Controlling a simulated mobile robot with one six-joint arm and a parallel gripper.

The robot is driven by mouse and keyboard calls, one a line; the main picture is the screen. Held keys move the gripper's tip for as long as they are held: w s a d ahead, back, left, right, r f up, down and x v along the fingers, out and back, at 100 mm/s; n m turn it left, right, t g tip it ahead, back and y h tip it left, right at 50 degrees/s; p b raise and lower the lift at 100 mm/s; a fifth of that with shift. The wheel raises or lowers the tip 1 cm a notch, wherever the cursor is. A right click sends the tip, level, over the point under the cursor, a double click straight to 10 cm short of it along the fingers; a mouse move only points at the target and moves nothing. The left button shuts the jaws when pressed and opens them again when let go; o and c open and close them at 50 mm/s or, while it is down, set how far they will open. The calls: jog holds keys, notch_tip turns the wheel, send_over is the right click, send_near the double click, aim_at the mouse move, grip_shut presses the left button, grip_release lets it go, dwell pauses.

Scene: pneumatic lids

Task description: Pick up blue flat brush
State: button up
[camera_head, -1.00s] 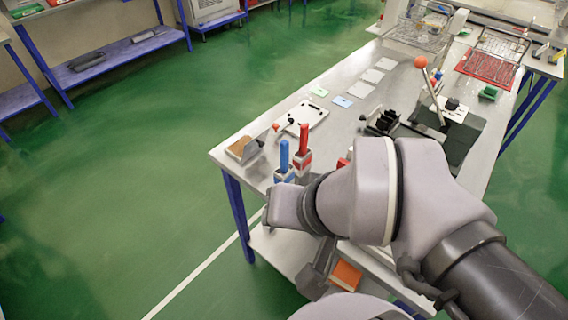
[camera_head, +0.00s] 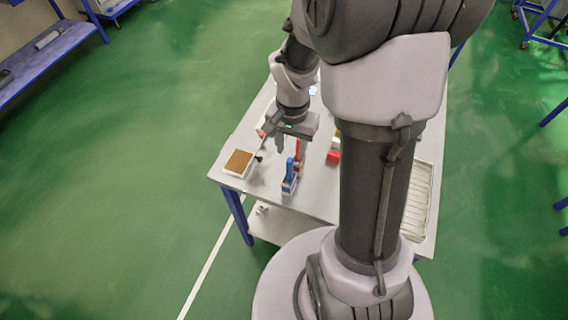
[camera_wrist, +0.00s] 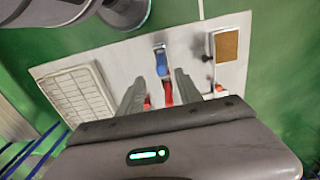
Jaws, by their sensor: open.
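The blue flat brush (camera_head: 290,169) stands upright near the table's front edge, its blue handle up, in a small white-and-blue holder (camera_head: 288,188). A red brush (camera_head: 298,151) stands just behind it. My gripper (camera_head: 291,150) points down above and behind the blue brush, open and empty, apart from it as far as I can tell. In the wrist view, the blue brush (camera_wrist: 161,63) shows just beyond my fingertips (camera_wrist: 160,77), roughly in line with the gap between them. The red brush (camera_wrist: 168,93) appears between the fingers.
A tray with a brown pad (camera_head: 239,162) lies left of the brushes at the table's left corner. A red block (camera_head: 333,156) lies to the right. A white ribbed tray (camera_wrist: 78,92) lies on the opposite side. My arm hides much of the table.

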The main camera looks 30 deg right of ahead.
aim_at(290, 169)
notch_tip(290, 169, down, 11)
jog(key=shift+w+a+r+b, duration=0.1)
jog(key=shift+r+b, duration=0.1)
jog(key=shift+b, duration=0.75)
grip_shut()
